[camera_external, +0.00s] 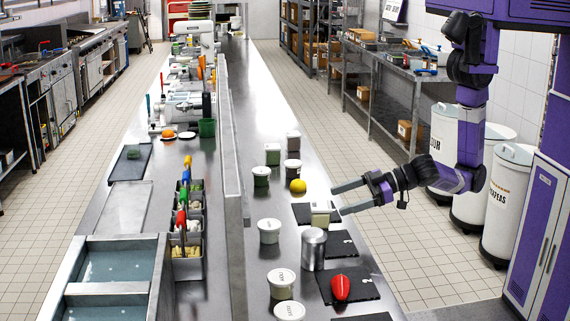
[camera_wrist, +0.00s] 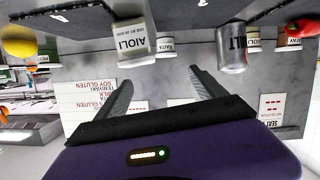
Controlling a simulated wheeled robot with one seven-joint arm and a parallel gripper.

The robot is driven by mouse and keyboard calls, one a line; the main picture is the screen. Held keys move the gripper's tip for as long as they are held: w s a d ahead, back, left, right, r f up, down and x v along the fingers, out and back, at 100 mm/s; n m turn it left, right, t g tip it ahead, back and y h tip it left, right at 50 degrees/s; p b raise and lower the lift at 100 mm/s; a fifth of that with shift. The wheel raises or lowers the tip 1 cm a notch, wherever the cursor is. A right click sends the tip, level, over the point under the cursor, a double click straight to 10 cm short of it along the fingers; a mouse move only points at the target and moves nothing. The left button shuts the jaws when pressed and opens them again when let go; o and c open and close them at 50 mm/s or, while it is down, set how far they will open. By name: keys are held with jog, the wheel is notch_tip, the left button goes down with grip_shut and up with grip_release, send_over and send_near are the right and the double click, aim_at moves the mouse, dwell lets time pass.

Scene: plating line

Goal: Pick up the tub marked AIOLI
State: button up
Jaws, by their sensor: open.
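The tub marked AIOLI (camera_wrist: 133,42) is in the upper left middle of the wrist view, its pale label facing the camera. It appears to be the small pale tub (camera_external: 320,214) at the edge of a black slate on the counter in the external view; its label is not readable there. My gripper (camera_external: 339,200) is open and reaches in from the right, its fingers beside and just short of the tub. In the wrist view my gripper (camera_wrist: 160,78) has nothing between its fingers, and the tub lies beyond the left fingertip.
A metal canister (camera_external: 313,250) stands just in front of the tub; it also shows in the wrist view (camera_wrist: 232,48). A yellow ball-shaped item (camera_external: 298,186) is behind. White lidded tubs (camera_external: 270,231) stand to the left. A red pepper (camera_external: 340,287) lies on a black slate.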

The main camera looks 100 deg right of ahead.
aim_at(320, 210)
jog(key=d+f, duration=0.1)
jog(key=d+m+h, duration=0.1)
jog(key=shift+s+d+f+g, duration=0.3)
jog(key=shift+s+f+g, duration=0.1)
jog(key=shift+d+f+m+h, duration=0.15)
jog(key=shift+f+m+h, duration=0.05)
jog(key=shift+m+h, duration=0.1)
jog(key=shift+f+p+x, duration=0.1)
jog(key=shift+p+x, duration=0.45)
jog(key=shift+x, duration=1.35)
jog(key=shift+f+p+x, duration=0.15)
jog(key=shift+p+x, duration=0.35)
jog(key=shift+x, duration=1.4)
jog(key=shift+s+d, duration=0.1)
jog(key=c, duration=1.6)
jog(key=shift+r, duration=0.1)
jog(key=shift+c, duration=0.2)
